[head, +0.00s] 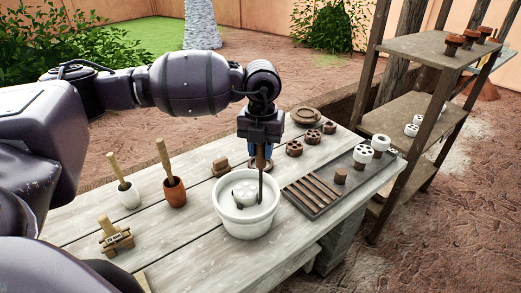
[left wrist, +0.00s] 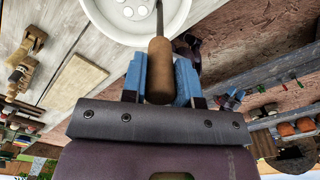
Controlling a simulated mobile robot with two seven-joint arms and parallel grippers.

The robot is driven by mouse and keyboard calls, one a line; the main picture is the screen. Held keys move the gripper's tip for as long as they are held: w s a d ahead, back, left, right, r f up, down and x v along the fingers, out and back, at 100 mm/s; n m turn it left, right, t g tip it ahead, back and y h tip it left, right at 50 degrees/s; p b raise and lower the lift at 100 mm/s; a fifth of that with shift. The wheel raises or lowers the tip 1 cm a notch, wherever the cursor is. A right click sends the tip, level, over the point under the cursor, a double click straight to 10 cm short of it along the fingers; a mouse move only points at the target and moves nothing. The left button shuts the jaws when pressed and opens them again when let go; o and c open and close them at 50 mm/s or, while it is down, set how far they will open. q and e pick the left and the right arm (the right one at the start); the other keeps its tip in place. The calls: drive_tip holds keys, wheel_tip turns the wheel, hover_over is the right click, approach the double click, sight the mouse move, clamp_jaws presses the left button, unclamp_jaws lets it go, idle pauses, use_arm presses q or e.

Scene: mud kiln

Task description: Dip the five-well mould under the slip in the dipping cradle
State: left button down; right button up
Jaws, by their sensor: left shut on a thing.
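My left gripper (head: 260,155) is shut on the brown wooden handle (left wrist: 160,72) of the dipping cradle, above a white bucket (head: 247,226). The cradle's thin dark rod (head: 261,186) runs down from the handle into the bucket. A round white mould (head: 245,193) with several holes in its top sits inside the bucket by the rod; it also shows in the left wrist view (left wrist: 134,8). Its top is visible, but its underside and the cradle's lower part are hidden. I cannot tell the slip's level from the white surfaces. My right gripper is not in view.
Several brown moulds (head: 313,137) stand behind the bucket. A dark slatted tray (head: 331,205) at right holds white moulds (head: 380,143) and a brown piece (head: 341,175). Two pots with wooden handles (head: 174,190) stand left. A wooden shelf (head: 415,121) rises at right.

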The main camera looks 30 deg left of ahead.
use_arm(q)
drive_tip(key=shift+r+p, duration=0.6)
drive_tip(key=shift+r, duration=0.7)
drive_tip(key=shift+r+p, duration=0.7)
drive_tip(key=shift+r, duration=0.55)
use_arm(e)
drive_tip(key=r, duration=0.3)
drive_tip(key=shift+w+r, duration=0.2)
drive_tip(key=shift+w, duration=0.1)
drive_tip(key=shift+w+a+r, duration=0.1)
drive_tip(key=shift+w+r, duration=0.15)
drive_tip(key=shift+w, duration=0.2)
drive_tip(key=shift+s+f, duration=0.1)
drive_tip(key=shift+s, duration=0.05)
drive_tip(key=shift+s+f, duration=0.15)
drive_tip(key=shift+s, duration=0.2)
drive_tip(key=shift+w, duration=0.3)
use_arm(q)
drive_tip(key=shift+r, duration=0.2)
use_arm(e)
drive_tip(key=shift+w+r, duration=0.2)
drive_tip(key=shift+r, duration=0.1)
